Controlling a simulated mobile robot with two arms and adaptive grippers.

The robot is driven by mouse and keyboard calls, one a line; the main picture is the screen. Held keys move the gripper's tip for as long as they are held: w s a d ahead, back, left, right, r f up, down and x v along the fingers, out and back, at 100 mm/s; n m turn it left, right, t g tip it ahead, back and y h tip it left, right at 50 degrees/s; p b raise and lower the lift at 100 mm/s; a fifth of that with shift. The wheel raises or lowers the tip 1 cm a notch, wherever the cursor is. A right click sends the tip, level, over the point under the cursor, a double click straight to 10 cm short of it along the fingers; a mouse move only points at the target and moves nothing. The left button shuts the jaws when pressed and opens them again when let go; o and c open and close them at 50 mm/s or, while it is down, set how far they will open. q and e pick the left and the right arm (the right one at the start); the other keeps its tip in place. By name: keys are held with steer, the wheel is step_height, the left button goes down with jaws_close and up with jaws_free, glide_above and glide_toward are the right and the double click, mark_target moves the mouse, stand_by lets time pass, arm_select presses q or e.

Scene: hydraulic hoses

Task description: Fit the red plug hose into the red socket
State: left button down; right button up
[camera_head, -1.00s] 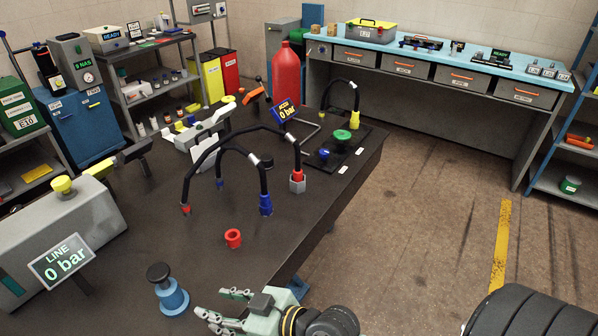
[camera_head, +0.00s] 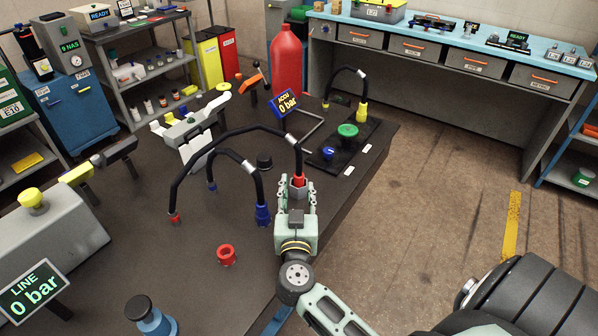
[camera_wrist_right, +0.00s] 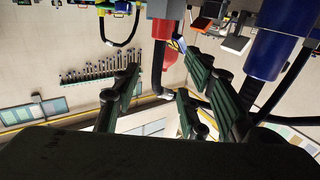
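The red plug hose is a black hose (camera_head: 232,130) with a silver band, arching over the bench. Its left red end (camera_head: 174,218) is down at the bench top. Its right end has a red collar (camera_head: 299,180) above a grey hexagonal block, partly hidden by my right gripper (camera_head: 297,196). That gripper's fingers stand apart on both sides of this end. A loose red ring, possibly a socket or cap (camera_head: 227,254), lies nearer. My left gripper is out of view.
A smaller hose with a blue plug (camera_head: 263,214) stands close left of my right gripper. A plate with blue and green caps (camera_head: 347,131) and a yellow-ended hose lies behind. The red cylinder (camera_head: 287,62) stands further back.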

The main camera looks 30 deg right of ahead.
mark_target(300, 169)
steer(key=x, duration=0.2)
steer(key=shift+w+d+f, duration=0.25)
steer(key=shift+d, duration=0.05)
steer(key=shift+w+d+r, duration=0.3)
steer(key=shift+w+d, duration=0.1)
steer(key=shift+w, duration=0.05)
steer(key=x, duration=0.4)
steer(key=shift+d+f, duration=0.15)
steer(key=shift+f, duration=0.05)
steer(key=shift+r, duration=0.1)
steer(key=shift+c, duration=0.2)
jaws_close()
